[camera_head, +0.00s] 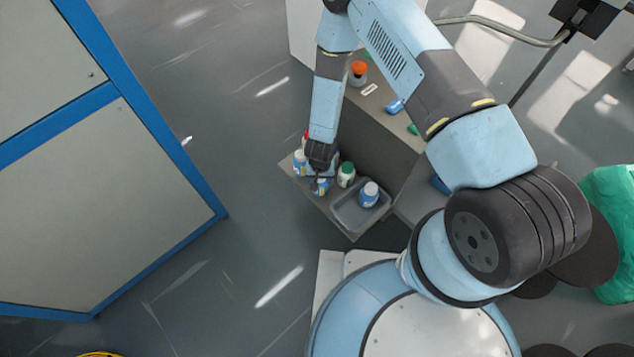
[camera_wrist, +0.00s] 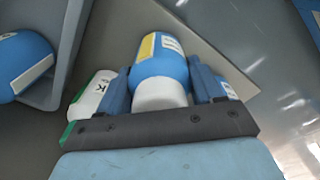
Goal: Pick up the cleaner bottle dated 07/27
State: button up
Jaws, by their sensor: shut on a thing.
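A blue bottle with a white cap and a yellow-and-white label stripe (camera_wrist: 160,60) is between the fingers of my gripper (camera_wrist: 160,88) in the wrist view. My gripper is shut on it, with a finger along each side. Its date cannot be read. In the head view my gripper (camera_head: 320,172) reaches down over the shelf, and the held bottle (camera_head: 321,187) shows just below it, partly hidden. Another blue bottle with a white cap (camera_head: 370,192) stands in a grey tray (camera_head: 352,217). I cannot tell whether the held bottle touches the shelf.
A green-capped white bottle (camera_head: 346,174) stands close right of my gripper. A white-capped bottle (camera_head: 300,161) and a red-capped one (camera_head: 305,137) stand close on the left. The upper shelf holds an orange-topped container (camera_head: 358,70). A blue-framed cabinet (camera_head: 110,190) is far left; floor between is clear.

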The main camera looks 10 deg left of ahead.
jog(key=c, duration=0.4)
jog(key=shift+o, duration=0.2)
jog(key=shift+r, duration=0.15)
